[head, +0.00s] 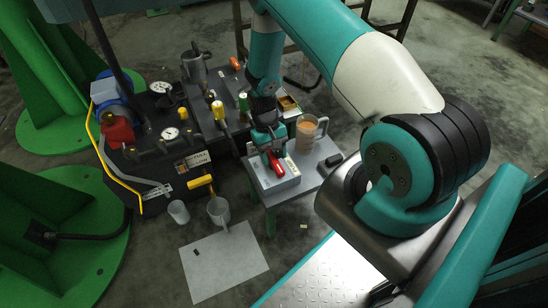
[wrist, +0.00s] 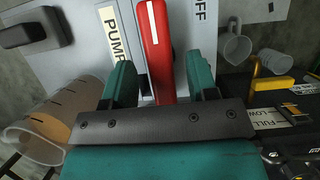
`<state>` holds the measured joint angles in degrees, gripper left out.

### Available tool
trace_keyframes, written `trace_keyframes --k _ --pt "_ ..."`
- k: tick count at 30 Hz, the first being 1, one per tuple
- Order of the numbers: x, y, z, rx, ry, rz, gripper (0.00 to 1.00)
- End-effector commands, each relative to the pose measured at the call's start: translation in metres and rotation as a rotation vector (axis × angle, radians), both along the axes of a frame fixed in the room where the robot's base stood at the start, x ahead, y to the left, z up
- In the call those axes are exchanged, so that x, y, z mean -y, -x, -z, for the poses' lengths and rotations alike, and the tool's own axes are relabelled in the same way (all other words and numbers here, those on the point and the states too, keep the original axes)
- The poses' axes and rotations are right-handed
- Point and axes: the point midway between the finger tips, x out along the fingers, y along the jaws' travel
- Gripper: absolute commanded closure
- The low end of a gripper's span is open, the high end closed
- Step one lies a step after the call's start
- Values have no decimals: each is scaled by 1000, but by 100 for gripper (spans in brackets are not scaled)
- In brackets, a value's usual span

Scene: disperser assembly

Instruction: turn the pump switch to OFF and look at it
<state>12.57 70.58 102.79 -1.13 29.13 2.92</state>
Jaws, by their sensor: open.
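The pump switch has a red handle (head: 276,164) on a light grey box (head: 283,183) at the front of a small grey table. In the wrist view the red handle (wrist: 155,48) carries a white line at its upper end. The label PUMP (wrist: 114,35) is to its left and OFF (wrist: 200,12) is to its upper right. The handle runs nearly straight up the picture; I cannot tell which setting its line marks. My gripper (wrist: 160,72) is open, with a teal finger on each side of the handle and gaps visible. In the head view my gripper (head: 268,143) is over the box.
A jug of brown liquid (head: 307,132) stands close behind the box, and a dark object (head: 331,160) lies to its right. The black machine with gauges and yellow levers (head: 165,150) is to the left. Cups (head: 219,210) and a pale sheet (head: 224,262) are on the floor.

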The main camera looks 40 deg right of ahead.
Motion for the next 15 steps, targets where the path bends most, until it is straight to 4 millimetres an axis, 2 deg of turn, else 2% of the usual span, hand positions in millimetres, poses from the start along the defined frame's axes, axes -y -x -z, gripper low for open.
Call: trace_keyframes --k 9,15 --pt "8 -30 -77 4 1 0 47" --pt "13 -46 -118 2 1 0 47"
